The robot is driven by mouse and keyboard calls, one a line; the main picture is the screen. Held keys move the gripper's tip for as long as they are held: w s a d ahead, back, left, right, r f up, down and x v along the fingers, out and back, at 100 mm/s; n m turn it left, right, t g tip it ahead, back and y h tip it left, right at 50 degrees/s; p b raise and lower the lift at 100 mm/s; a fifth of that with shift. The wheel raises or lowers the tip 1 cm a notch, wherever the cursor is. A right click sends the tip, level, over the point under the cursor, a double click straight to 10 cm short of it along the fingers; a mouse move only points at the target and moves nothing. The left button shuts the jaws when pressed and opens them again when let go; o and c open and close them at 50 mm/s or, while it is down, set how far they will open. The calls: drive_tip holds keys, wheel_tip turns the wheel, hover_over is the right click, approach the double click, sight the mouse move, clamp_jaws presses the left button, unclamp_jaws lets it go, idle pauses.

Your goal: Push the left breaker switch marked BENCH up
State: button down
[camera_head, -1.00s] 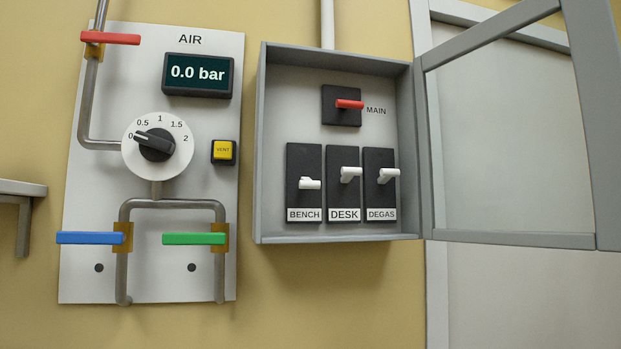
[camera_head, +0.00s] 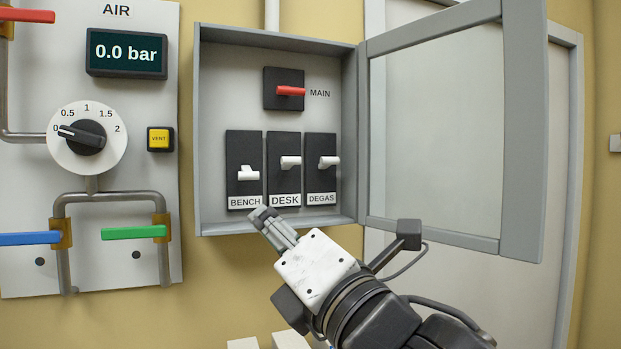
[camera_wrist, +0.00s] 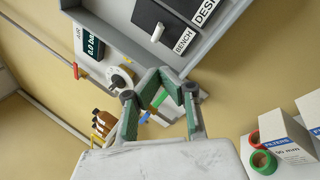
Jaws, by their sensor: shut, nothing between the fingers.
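The BENCH breaker is a black plate with a white lever (camera_head: 249,174) at the lower left inside the grey breaker box (camera_head: 345,190). Its lever sits lower than the white levers of DESK (camera_head: 290,162) and DEGAS (camera_head: 329,162). In the wrist view the BENCH lever (camera_wrist: 157,33) shows at the top. My gripper (camera_head: 264,215) is shut and empty. In the head view its tip appears just below the BENCH label, over the box's bottom edge. It appears apart from the lever. The wrist view shows the fingers (camera_wrist: 162,75) below the box's lower edge.
The red MAIN switch (camera_head: 290,91) is above the breakers. The box door (camera_head: 523,130) stands open to the right. The AIR panel (camera_head: 150,280) with dial and valve handles is at left. The wrist view shows filter boxes (camera_wrist: 285,138), a red ring (camera_wrist: 263,162) and brown bottles (camera_wrist: 104,120).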

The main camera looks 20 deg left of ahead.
sight(245, 168)
drive_tip(key=shift+s+a+r, duration=0.15)
drive_tip(key=shift+s+a, duration=0.05)
drive_tip(key=shift+p+x, duration=1.15)
drive_tip(key=shift+x, duration=3.85)
